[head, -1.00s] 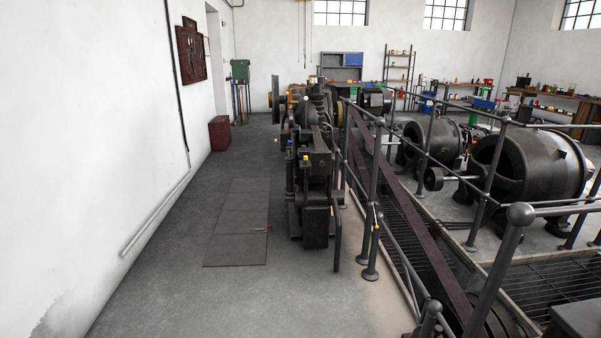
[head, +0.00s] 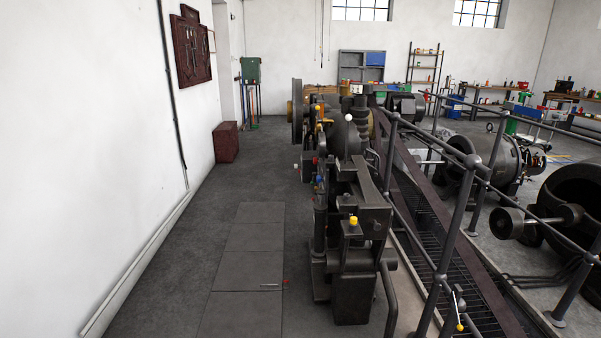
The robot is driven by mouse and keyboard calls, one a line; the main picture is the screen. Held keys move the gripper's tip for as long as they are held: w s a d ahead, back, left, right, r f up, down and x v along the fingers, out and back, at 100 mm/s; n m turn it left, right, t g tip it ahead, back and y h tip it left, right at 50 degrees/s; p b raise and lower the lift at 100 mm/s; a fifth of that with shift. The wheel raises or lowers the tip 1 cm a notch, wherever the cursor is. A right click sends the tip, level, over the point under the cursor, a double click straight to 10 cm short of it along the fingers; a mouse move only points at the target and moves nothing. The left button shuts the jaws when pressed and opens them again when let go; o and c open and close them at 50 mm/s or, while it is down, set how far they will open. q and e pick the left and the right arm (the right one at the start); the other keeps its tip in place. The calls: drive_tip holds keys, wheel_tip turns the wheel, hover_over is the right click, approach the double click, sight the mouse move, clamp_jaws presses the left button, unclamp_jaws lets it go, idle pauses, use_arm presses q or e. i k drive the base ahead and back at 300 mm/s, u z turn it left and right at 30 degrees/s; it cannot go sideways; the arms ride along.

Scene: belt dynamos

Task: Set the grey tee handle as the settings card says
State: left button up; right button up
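I cannot make out the grey tee handle or the settings card for certain. A dark engine (head: 362,205) stands ahead, a little right of centre. It carries small coloured handles, among them a yellow knob (head: 353,221), a white ball (head: 350,117), a red knob (head: 316,161) and a blue one (head: 320,180). A small pale handle (head: 297,166) sticks out on its left side, too small to tell its shape. A yellow-tipped lever (head: 460,327) shows low at the railing. Neither of my grippers is in view.
A red-brown chest (head: 226,142) stands by the left wall, under a dark board (head: 193,50). A railing (head: 459,215) and belt run along the right.

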sight(362, 69)
drive_tip(key=z, duration=0.3)
drive_tip(key=i, duration=1)
drive_tip(key=u, duration=1.45)
drive_tip(key=i, duration=4)
drive_tip(key=z, duration=2.75)
